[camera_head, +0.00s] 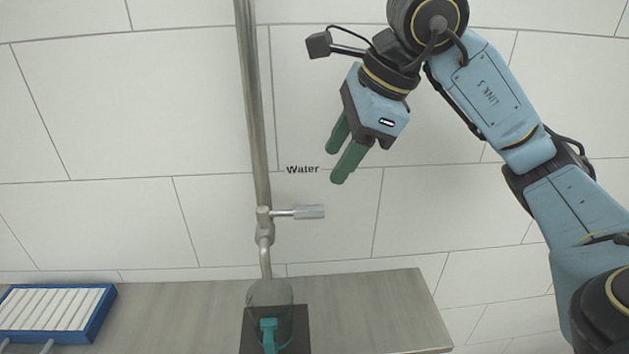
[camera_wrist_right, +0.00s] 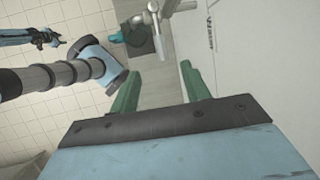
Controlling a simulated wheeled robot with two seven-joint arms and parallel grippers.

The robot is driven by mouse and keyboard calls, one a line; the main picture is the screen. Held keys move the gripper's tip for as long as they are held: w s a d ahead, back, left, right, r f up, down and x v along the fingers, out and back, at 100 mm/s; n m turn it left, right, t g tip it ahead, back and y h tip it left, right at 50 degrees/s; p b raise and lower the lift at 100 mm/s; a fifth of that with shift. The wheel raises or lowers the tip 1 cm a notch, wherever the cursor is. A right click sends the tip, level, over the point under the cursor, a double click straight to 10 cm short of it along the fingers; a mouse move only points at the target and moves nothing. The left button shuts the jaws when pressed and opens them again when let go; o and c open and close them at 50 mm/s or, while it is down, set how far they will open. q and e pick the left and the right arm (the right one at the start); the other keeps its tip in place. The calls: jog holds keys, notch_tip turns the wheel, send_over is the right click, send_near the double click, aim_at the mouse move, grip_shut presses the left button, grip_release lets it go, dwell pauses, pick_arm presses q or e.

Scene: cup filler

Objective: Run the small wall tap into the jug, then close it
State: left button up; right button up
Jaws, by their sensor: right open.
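The wall tap (camera_head: 264,226) sits on a vertical metal pipe, with its lever (camera_head: 309,212) pointing right. Its spout ends just above the clear jug (camera_head: 270,294), which has a teal handle (camera_head: 268,336) facing me. I cannot make out a water stream or a water level. My right gripper (camera_head: 337,164) is open and empty, above and to the right of the lever and apart from it. In the right wrist view the tap lever (camera_wrist_right: 157,38) and the teal jug handle (camera_wrist_right: 116,37) show beyond the open fingers.
The jug stands on a dark mat (camera_head: 297,341) on a grey counter (camera_head: 390,300). A blue rack with white slats (camera_head: 108,301) lies at the left. A "Water" label (camera_head: 302,169) is on the tiled wall. The counter right of the jug is clear.

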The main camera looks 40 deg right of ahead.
send_over(305, 208)
jog(key=s+d, duration=0.2)
notch_tip(305, 208, down, 5)
jog(key=x, duration=0.5)
jog(key=shift+a+f, duration=0.25)
jog(key=shift+f, duration=0.1)
pick_arm(q)
jog(key=shift+s, duration=1.1)
pick_arm(e)
grip_shut()
jog(key=shift+s, duration=0.1)
jog(key=m, duration=0.1)
jog(key=s+a+m, duration=0.1)
jog(key=m+h, duration=0.1)
jog(key=shift+s+a+m+t, duration=0.25)
jog(key=shift+m+t, duration=0.05)
